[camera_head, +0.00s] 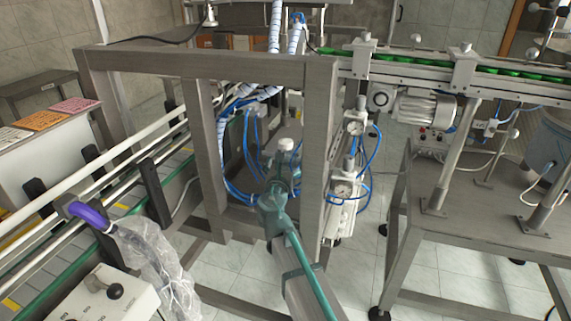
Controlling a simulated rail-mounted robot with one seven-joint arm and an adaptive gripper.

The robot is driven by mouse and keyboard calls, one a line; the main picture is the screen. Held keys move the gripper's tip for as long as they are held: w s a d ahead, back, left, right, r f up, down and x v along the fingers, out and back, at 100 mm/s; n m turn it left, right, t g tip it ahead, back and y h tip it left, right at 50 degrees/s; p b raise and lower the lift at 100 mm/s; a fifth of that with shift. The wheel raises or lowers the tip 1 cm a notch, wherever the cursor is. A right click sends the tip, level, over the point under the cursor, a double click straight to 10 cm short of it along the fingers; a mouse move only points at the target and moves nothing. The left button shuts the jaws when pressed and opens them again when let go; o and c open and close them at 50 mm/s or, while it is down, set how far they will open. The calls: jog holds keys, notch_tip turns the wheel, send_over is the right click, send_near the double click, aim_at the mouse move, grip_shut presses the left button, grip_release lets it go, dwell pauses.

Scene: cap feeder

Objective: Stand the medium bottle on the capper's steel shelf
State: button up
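My arm reaches up from the bottom middle, in front of the capper's steel frame (215,66). My gripper (284,172) is at its far end, small and partly hidden by the arm's teal wrist. A white, cap-like top (286,144) shows just beyond the gripper, in line with it. It may be the medium bottle's cap, but the body below is hidden or blends with the gripper. I cannot tell whether the fingers are closed on it. No surface stands out clearly as the capper's steel shelf; the inside of the frame is crowded with blue hoses (229,165).
A conveyor (110,215) with rails runs along the left, beside a plastic-wrapped purple-ended part (150,255) and a control box (105,297). A frame post (318,150) stands right of my gripper. A steel table (485,205) and a feeder rail with green caps (425,58) are at right.

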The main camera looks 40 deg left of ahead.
jog(key=v, duration=1.2)
jog(key=shift+r+b, duration=0.2)
jog(key=shift+b, duration=0.15)
